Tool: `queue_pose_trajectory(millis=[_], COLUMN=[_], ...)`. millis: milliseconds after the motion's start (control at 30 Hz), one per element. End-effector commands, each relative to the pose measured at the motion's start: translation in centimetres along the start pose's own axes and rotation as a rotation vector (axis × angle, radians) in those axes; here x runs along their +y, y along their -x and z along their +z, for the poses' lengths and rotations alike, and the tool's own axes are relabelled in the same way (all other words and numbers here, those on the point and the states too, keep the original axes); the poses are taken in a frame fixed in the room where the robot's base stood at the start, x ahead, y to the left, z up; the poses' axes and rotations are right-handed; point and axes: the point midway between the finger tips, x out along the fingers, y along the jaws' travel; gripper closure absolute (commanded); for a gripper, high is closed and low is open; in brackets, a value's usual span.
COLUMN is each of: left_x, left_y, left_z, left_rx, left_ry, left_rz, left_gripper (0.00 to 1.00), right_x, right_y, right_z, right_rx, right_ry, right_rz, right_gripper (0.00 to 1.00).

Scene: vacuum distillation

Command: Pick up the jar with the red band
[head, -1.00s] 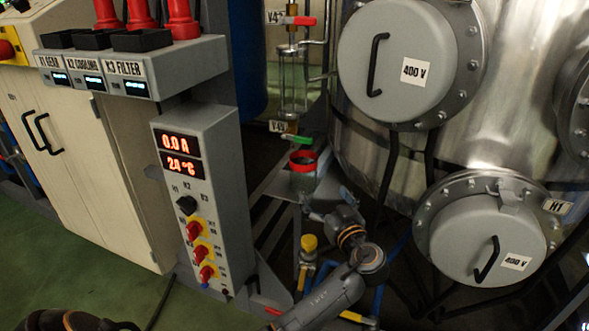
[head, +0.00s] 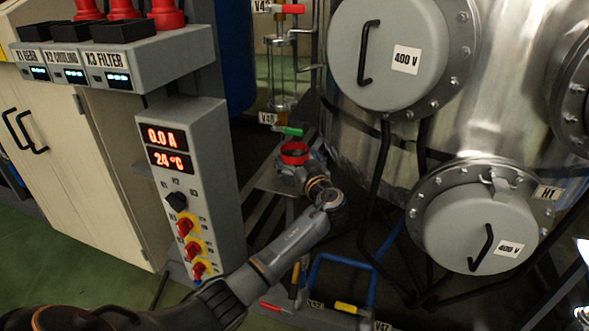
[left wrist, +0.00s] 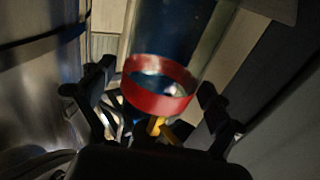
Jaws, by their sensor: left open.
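The jar with the red band (head: 294,153) stands on a small grey shelf (head: 268,184) below the sight glass. In the head view only its red top shows; my gripper hides the body. In the left wrist view the red band (left wrist: 158,98) and clear glass lie between the fingers. My left gripper (head: 291,176) is open, with its fingers on either side of the jar. I cannot tell whether a finger touches it. My right gripper is not in view.
A sight glass with valves (head: 283,75) stands just above and behind the jar. The large steel vessel (head: 345,125) is close on the right. A grey control box (head: 195,190) stands on the left. Blue pipes (head: 345,258) run below my arm.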

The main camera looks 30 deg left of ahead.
Motion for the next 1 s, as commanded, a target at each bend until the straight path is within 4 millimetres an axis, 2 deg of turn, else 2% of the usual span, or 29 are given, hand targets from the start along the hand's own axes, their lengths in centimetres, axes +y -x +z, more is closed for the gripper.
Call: queue_pose_trajectory(millis=[133, 367, 600, 700, 1000], left_x=[0.02, 0.02, 0.02, 0.03, -0.01], left_y=[-1.38, -1.52, -1.49, -1.49, -1.58], left_z=[0.07, 0.09, 0.1, 0.02, 0.02], left_rx=[-0.001, -0.002, -0.002, -0.001, -0.001], left_ry=[-0.001, 0.0, 0.0, 0.0, 0.0], left_rz=[0.0, 0.001, 0.001, 0.001, 0.001], left_gripper=[0.08, 0.08, 0.55, 0.72, 0.72], right_x=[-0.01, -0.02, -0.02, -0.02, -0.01], right_y=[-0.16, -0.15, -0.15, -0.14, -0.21], right_z=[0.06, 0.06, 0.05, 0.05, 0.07], right_rx=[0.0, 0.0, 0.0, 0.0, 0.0], right_ry=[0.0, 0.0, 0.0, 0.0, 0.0], right_rz=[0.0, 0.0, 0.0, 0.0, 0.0], right_gripper=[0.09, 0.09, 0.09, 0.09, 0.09])
